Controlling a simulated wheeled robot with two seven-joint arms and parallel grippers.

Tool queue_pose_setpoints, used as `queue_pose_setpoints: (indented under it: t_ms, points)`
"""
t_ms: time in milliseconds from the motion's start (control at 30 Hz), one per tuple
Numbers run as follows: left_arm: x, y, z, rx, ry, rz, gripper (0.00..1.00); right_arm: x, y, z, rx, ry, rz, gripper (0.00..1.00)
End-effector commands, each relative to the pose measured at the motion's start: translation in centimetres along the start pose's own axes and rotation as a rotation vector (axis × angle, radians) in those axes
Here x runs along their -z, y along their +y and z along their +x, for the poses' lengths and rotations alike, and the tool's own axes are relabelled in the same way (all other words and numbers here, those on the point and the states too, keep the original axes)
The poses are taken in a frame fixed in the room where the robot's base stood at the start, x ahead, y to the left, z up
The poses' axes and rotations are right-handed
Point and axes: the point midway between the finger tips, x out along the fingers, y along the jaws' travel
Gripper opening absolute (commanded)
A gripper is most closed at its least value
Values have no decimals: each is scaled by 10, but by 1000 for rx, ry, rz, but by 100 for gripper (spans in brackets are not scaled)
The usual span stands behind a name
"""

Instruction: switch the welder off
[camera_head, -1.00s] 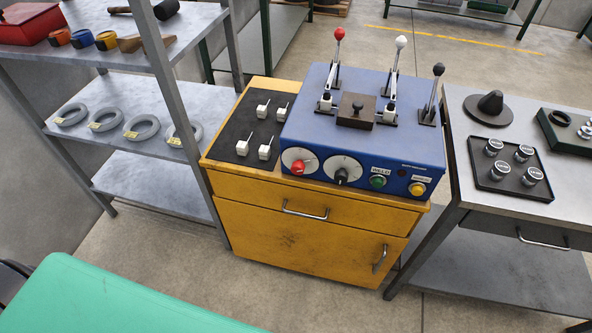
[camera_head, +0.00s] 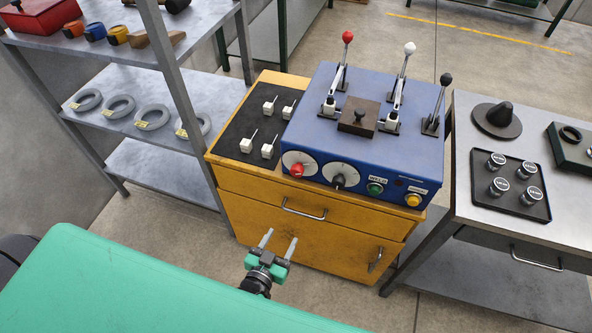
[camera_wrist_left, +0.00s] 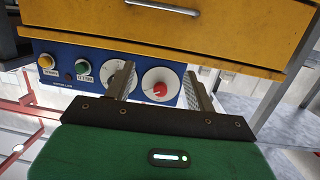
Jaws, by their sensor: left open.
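The welder (camera_head: 325,137) is a blue box on a yellow cabinet. Its front panel has a dial with a red knob (camera_head: 297,170), a dial with a black knob (camera_head: 339,180), a green button (camera_head: 375,189) and a yellow button (camera_head: 412,200). My left gripper (camera_head: 279,243) is open and empty, in front of the cabinet and below the panel. In the left wrist view the panel appears upside down between and beyond the fingers, with the red knob (camera_wrist_left: 160,90) near the right finger. The left finger partly covers the other dial. My right gripper is not in view.
The yellow cabinet (camera_head: 290,230) has a drawer handle (camera_head: 304,211) and a door handle. Levers with red, white and black balls stand on the welder's top. A metal shelf with grey rings is at left. A table (camera_head: 563,216) with a tray of round pieces is at right.

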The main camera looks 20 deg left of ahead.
Motion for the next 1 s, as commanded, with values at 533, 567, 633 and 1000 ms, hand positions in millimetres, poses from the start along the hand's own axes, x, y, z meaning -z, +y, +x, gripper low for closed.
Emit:
queue_pose_setpoints:
  t_ms: [533, 567, 633, 1000]
  points:
    - [102, -15, 15, 61, 183, -9, 56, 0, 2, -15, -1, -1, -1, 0]
    - [103, -15, 20, 60, 183, -9, 56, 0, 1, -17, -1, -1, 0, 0]
    - [105, -16, 32, 60, 183, -8, 56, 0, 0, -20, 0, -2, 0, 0]
    - [115, -20, 92, 60, 181, -8, 56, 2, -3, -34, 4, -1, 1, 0]
